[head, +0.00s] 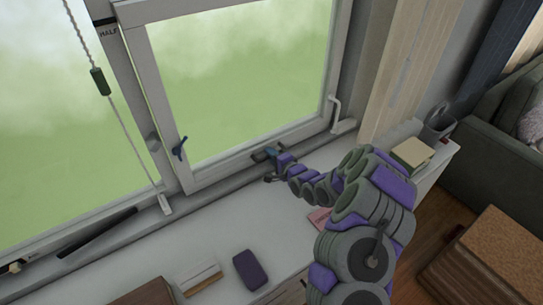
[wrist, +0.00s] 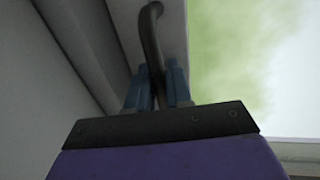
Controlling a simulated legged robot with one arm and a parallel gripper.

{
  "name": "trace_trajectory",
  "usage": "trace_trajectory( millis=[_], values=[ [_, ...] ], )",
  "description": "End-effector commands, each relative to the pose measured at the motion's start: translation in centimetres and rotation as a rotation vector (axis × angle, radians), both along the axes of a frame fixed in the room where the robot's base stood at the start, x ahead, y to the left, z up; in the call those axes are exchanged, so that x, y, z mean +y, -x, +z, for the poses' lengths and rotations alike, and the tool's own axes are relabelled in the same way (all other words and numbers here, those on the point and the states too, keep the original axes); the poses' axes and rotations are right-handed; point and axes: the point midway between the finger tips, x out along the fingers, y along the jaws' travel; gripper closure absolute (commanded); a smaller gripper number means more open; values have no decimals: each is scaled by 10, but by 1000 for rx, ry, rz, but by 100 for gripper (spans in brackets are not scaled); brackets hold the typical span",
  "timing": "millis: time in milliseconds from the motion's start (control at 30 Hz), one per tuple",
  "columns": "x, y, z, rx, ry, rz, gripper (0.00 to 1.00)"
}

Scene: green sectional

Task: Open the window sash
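The window sash (head: 215,172) is a white frame around a pane with green beyond, and it appears to sit in its frame. A small blue catch (head: 179,148) is on its left stile and a pale handle (head: 335,115) on its right. My gripper (head: 268,158) is at the middle of the bottom rail. In the wrist view, a dark curved handle (wrist: 152,35) runs down between the blue fingers of my gripper (wrist: 157,85). The fingers look closed on both sides of it, with little or no gap. The handle's lower end is hidden.
The white sill counter (head: 215,235) below holds a purple case (head: 250,270), a small white box (head: 198,278) and a pink card (head: 319,219). A stack of books (head: 412,152) stands at right. A blind cord (head: 118,118) hangs at left. A brown box (head: 495,255) is lower right.

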Motion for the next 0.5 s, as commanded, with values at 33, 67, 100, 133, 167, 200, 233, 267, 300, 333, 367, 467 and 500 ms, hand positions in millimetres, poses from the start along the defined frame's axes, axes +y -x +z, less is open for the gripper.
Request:
trace_trajectory(
  millis=[33,67,100,133,167,200,233,267,300,333,367,467,500],
  values=[
    [0,0,-1,3,1,0,90],
    [0,0,-2,4,1,0,93],
    [0,0,-2,4,1,0,96],
    [0,0,-2,4,1,0,99],
    [0,0,-2,4,1,0,100],
    [0,1,-2,5,2,0,100],
    [0,1,-2,5,2,0,100],
    [0,1,-2,5,1,0,100],
    [0,1,-2,5,1,0,100],
    [0,1,-3,5,1,0,100],
    [0,1,-3,5,1,0,100],
    [0,1,-3,6,2,1,100],
    [0,1,-3,6,2,1,100]
  ],
)
